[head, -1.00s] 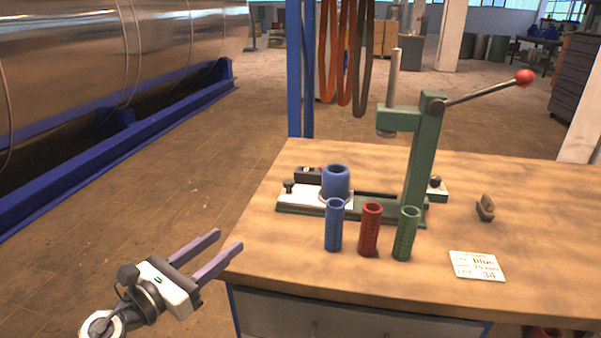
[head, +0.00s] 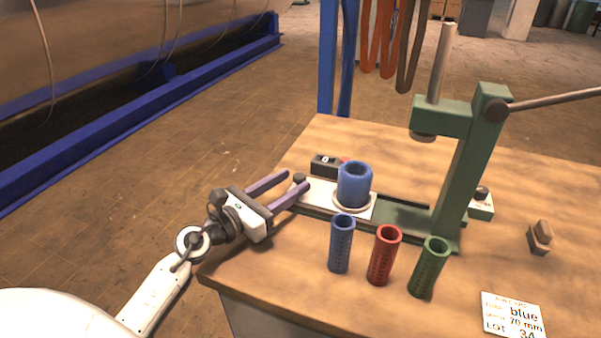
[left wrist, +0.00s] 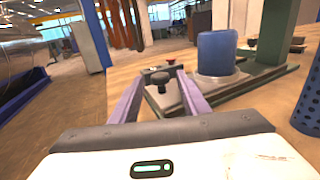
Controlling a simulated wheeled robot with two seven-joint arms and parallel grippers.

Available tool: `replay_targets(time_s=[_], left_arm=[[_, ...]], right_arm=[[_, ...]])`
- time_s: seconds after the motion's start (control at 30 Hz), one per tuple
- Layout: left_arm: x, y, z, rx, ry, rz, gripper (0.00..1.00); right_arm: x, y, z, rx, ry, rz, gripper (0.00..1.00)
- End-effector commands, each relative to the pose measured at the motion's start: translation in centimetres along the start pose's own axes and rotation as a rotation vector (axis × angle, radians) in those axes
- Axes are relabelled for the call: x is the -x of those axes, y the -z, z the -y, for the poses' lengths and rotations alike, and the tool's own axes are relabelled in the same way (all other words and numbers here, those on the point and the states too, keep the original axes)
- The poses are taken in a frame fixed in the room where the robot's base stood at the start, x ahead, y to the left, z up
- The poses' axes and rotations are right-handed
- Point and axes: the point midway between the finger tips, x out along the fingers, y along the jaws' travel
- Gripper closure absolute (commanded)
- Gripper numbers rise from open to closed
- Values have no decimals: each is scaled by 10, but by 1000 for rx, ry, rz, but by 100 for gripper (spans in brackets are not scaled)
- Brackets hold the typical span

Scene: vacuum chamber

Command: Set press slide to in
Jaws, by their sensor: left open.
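The press slide (head: 318,196) is a pale plate on the green press base, at its left end, out to the left of the ram. It carries a blue cylinder (head: 354,184) in a round seat. A dark knob (head: 299,179) stands on the slide's left end. The green press (head: 468,160) stands to the right with its ram (head: 424,133) raised. My left gripper (head: 297,180) is open, its purple fingers reaching around the knob. In the left wrist view the knob (left wrist: 160,80) shows between the fingertips, with the blue cylinder (left wrist: 216,53) behind. I see no right gripper.
A card (head: 513,316) reading blue, 70 mm lies at the front right. A small dark box (head: 325,165) sits behind the slide.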

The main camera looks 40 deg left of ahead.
Motion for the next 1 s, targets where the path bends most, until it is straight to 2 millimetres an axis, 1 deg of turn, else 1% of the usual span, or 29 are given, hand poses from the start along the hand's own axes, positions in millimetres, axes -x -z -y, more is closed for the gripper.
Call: replay_targets(time_s=[0.03,0.1,0.23,0.4,0.6,0.83,0.87,1.0], left_arm=[[-10,-2,0,3,0,3,58],[-20,-1,0,2,0,1,58],[-32,0,0,2,0,1,58],[-38,1,0,0,1,-1,58],[-38,1,0,0,1,-1,58],[-38,1,0,1,1,-1,97],[-38,1,0,1,1,-1,100],[-38,0,1,1,1,-1,100]], right_arm=[[1,0,0,-1,0,4,26],[1,-2,0,-2,-1,7,26],[1,-1,-1,-2,-2,6,26],[1,2,-2,-2,-4,-1,26],[0,4,-3,0,-5,-6,26],[1,5,-4,1,-6,-7,26],[1,5,-4,2,-6,-7,26],[1,5,-4,2,-6,-7,26]])
